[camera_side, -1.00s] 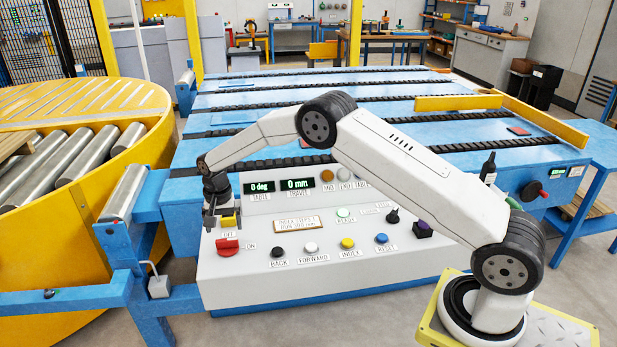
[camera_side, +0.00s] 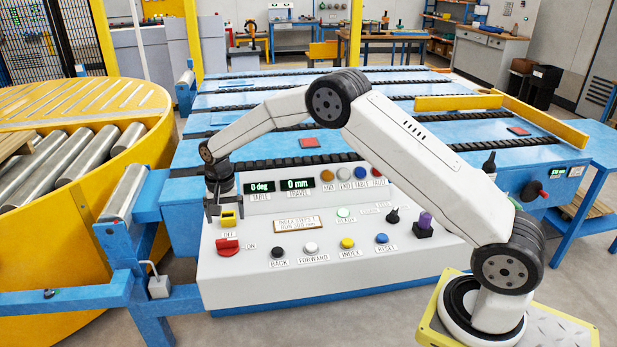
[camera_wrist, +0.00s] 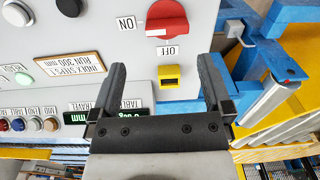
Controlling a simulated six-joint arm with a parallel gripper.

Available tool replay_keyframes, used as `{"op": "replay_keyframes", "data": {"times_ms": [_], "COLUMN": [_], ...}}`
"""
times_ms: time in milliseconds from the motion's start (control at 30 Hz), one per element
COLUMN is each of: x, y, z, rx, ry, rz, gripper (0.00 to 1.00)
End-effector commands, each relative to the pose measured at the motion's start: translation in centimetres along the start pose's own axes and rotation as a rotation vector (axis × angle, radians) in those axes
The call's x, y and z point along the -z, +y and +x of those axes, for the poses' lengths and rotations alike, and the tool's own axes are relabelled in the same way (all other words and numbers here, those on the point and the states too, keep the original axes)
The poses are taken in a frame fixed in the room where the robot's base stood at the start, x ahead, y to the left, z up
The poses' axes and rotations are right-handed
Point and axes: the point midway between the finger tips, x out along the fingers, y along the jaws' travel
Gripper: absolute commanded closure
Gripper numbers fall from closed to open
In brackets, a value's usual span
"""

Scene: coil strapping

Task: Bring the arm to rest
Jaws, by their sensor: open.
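My gripper (camera_side: 223,214) hangs over the upper left of the white control panel (camera_side: 300,235), with its jaws open and nothing between them. In the wrist view my gripper (camera_wrist: 160,65) has its two dark fingers spread, one on either side of the small yellow block (camera_wrist: 170,76) in the picture. The yellow block (camera_side: 229,216) sits above the red switch (camera_side: 228,246). The red switch also shows in the wrist view (camera_wrist: 167,19), its handle lying level in line with the ON label. I see no contact between fingers and panel.
The panel carries several buttons, a dark knob (camera_side: 392,215) and a purple-topped control (camera_side: 424,224). Its displays (camera_side: 298,184) read 0 deg and 0 mm. The blue conveyor bed (camera_side: 390,125) lies behind; the yellow roller turntable (camera_side: 80,120) stands at left.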

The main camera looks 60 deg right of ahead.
Motion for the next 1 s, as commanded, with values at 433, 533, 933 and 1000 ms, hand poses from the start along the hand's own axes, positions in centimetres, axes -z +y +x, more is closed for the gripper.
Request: {"op": "replay_keyframes", "data": {"times_ms": [433, 533, 933, 1000], "x": [-5.2, -6.7, -13.4, -14.7], "y": [4.9, 6.3, 12.6, 13.8], "z": [-4.4, -5.1, -7.0, -7.2], "rx": [0.04, 0.047, 0.07, 0.072], "ry": [0.056, 0.07, 0.132, 0.144], "rz": [-0.232, -0.286, -0.504, -0.542], "gripper": [0.0, 0.0, 0.0, 0.0]}}
